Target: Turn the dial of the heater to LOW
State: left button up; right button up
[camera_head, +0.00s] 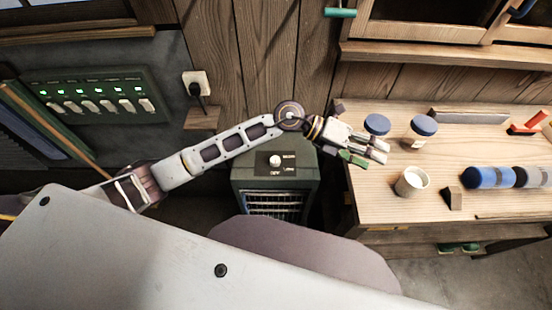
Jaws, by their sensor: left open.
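The heater (244,186) is a dark green box with a front grille, standing on the floor below my left arm. Its dial (275,160) is a small white knob on a dark plate on the top. Small labels surround the dial, too small to read surely, so I cannot tell its setting. My left gripper (372,153) is open, to the right of the heater and over the left edge of the wooden bench, apart from the dial. My left forearm passes just behind the dial and hides the heater's back edge. My right gripper is not in view.
The wooden bench (390,206) on the right holds jars with blue lids (423,127), a white cup (412,181) and a blue cylinder (488,177). A switch panel (95,95) and a wall socket (197,84) are on the left wall. A wooden cupboard (430,30) hangs above.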

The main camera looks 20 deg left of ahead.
pick_arm(q)
jog(key=a+f+m+y, duration=0.2)
jog(key=a+f+y, duration=0.2)
jog(key=f, duration=0.2)
jog(key=t+y, duration=0.1)
jog(key=y, duration=1.1)
send_over(276, 160)
jog(key=d, duration=0.1)
notch_tip(276, 160, down, 5)
jog(key=shift+s+r, duration=0.15)
jog(key=shift+s, duration=0.1)
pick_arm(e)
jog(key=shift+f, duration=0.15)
pick_arm(q)
jog(key=f, duration=1.2)
jog(key=shift+w+a+f+p, duration=0.15)
jog(key=shift+w+a+p, duration=0.1)
jog(key=shift+a+p, duration=0.15)
jog(key=shift+a+f, duration=0.1)
jog(key=shift+f, duration=0.65)
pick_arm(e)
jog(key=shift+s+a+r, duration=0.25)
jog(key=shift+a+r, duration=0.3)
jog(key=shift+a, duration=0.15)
pick_arm(q)
jog(key=shift+c, duration=0.5)
